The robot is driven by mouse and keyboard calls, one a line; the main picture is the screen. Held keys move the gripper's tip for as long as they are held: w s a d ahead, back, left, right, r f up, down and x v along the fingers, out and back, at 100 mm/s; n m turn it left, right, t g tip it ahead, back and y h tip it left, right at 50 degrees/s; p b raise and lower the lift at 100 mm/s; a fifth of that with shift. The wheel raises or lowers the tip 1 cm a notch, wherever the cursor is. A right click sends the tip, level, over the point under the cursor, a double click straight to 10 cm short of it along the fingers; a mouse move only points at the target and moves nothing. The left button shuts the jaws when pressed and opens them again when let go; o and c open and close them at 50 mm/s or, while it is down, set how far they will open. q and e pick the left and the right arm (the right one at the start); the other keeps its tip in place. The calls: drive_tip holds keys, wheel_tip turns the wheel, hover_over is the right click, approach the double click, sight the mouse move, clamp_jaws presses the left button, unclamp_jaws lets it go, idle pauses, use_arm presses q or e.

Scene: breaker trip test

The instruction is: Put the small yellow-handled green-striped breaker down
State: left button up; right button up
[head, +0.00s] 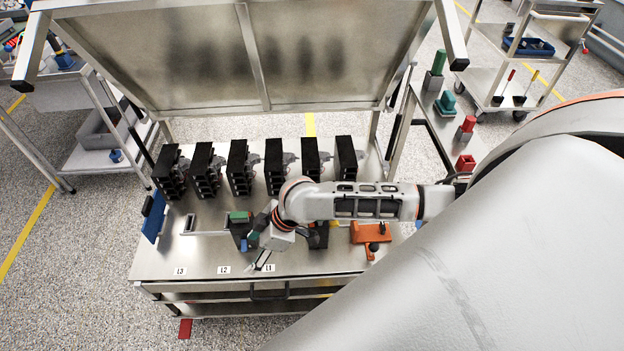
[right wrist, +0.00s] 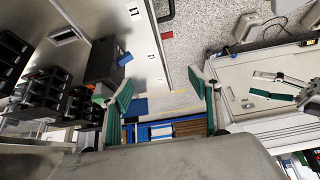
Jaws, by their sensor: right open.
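My right gripper (head: 260,241) is over the front middle of the metal bench (head: 205,258). In the right wrist view its two green-padded fingers (right wrist: 160,82) are wide apart, with nothing held between them. A black block with a green top (head: 240,217) stands on the bench just left of the gripper. A black block (right wrist: 104,62) also shows beside the fingers in the right wrist view. I cannot make out a yellow handle or green stripes on either, so I cannot tell which is the small breaker. Another black part (head: 318,238) is partly hidden under my right arm.
Several black breaker units (head: 240,168) stand in a row across the bench. A raised metal lid (head: 330,55) is behind them. An orange device (head: 371,233) lies right of my gripper. Labels L3, L2 and L1 (head: 268,268) mark the front edge, where the surface is mostly clear.

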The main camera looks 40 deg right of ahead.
drive_tip(key=s+a+m+t+y, duration=0.1)
drive_tip(key=a+t, duration=0.1)
drive_tip(key=a, duration=0.2)
drive_tip(key=s+d+f+m+t+h, duration=0.2)
drive_tip(key=s+d+f+m, duration=0.1)
drive_tip(key=s+d, duration=0.3)
drive_tip(key=s+d+f+m+t+h, duration=0.2)
drive_tip(key=s+d+f+m, duration=0.1)
drive_tip(key=s+d, duration=0.2)
drive_tip(key=shift+s+d+f+t, duration=0.4)
drive_tip(key=shift+d, duration=0.75)
